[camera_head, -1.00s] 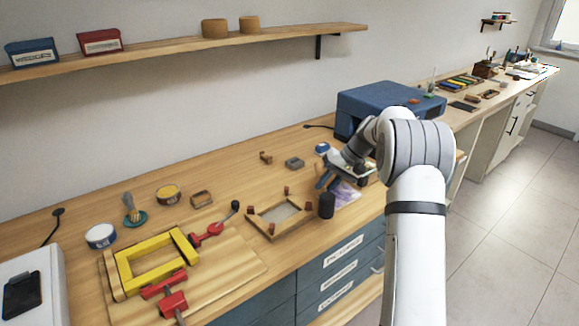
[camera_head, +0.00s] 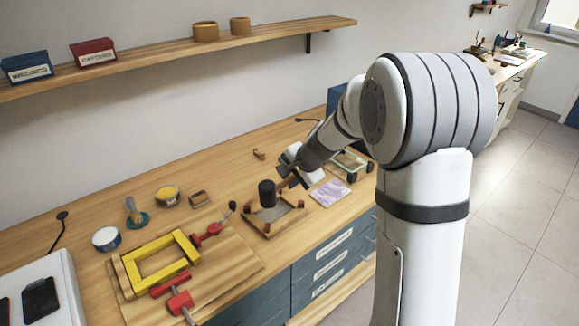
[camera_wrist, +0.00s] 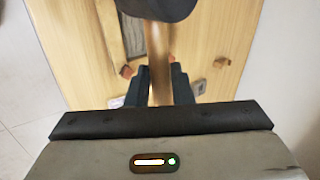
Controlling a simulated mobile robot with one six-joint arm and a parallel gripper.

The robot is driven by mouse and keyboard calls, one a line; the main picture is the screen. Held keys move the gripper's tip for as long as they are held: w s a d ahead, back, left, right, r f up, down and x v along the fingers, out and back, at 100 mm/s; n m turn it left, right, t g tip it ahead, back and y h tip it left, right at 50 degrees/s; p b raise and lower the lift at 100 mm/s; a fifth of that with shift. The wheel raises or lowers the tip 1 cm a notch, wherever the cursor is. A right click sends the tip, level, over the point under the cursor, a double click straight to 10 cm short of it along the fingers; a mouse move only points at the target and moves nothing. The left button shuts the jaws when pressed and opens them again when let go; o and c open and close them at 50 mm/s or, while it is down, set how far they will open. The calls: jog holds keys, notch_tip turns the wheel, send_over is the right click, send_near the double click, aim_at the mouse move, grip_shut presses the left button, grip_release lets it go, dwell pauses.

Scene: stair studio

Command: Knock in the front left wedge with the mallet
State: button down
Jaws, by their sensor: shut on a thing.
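My gripper (camera_head: 285,172) is shut on the mallet's wooden handle, which shows between the fingers in the wrist view (camera_wrist: 159,82). The mallet's dark cylindrical head (camera_head: 267,192) hangs over the back part of the wooden frame (camera_head: 288,222); I cannot tell whether it touches anything. In the wrist view the mallet head (camera_wrist: 155,7) is at the top edge. The front left wedge (camera_head: 267,229), small and reddish brown, stands at the frame's near corner, in front of and below the mallet head. Other brown wedges sit at the other corners, partly hidden.
A yellow frame (camera_head: 135,275) with red clamps (camera_head: 180,302) lies on a board to the left. A purple cloth (camera_head: 330,192) and a glass-topped object (camera_head: 350,163) are to the right. Tins and a brush (camera_head: 131,208) stand behind. A shelf (camera_head: 265,38) runs above.

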jog(key=shift+s+a+r+m, duration=0.1)
jog(key=shift+s+r+m, duration=0.25)
jog(key=shift+s+m, duration=0.25)
jog(key=shift+t, duration=0.3)
notch_tip(320, 180, down, 5)
jog(key=b, duration=0.4)
